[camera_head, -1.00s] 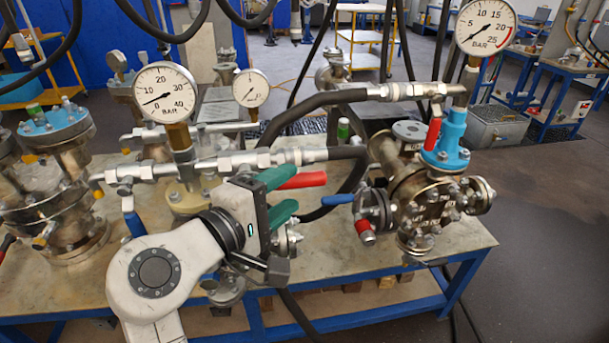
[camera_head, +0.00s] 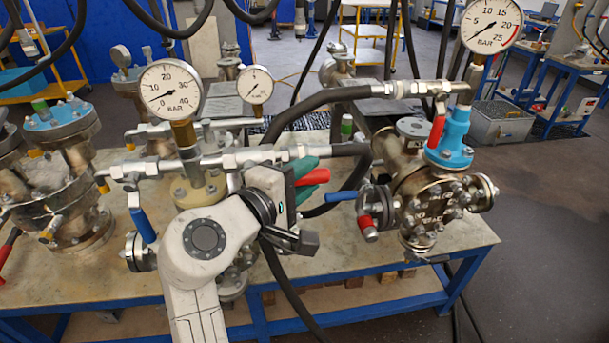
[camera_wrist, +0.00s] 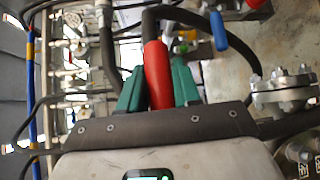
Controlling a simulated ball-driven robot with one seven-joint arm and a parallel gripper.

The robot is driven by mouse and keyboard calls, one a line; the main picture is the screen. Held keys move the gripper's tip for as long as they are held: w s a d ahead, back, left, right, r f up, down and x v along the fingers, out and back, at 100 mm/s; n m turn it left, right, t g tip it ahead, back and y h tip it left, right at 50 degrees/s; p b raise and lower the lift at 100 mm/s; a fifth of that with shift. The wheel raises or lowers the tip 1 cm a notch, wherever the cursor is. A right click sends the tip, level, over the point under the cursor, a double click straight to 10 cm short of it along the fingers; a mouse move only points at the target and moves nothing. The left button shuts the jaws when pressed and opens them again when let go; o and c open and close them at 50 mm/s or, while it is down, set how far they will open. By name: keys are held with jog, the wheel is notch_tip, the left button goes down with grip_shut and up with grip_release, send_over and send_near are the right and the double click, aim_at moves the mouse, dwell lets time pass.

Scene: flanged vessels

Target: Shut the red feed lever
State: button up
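A red lever (camera_head: 316,177) sticks out to the right between the green fingers of my gripper (camera_head: 304,179), over the middle of the bench. In the wrist view the red lever (camera_wrist: 156,75) runs between the two fingers (camera_wrist: 158,88), which lie close along both its sides; my gripper looks shut on it. The lever's pivot and valve body are hidden behind my gripper and hand. Another red lever (camera_head: 436,132) hangs at the right vessel's hose fitting. No label shows which is the feed lever.
A blue lever (camera_head: 340,197) and the flanged right vessel (camera_head: 425,200) stand just right of my gripper. Black hoses (camera_head: 320,98) arch behind it. Pressure gauges (camera_head: 170,92) and a left vessel (camera_head: 65,185) stand on the bench (camera_head: 350,265). Its front right part is clear.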

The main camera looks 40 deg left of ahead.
grip_shut()
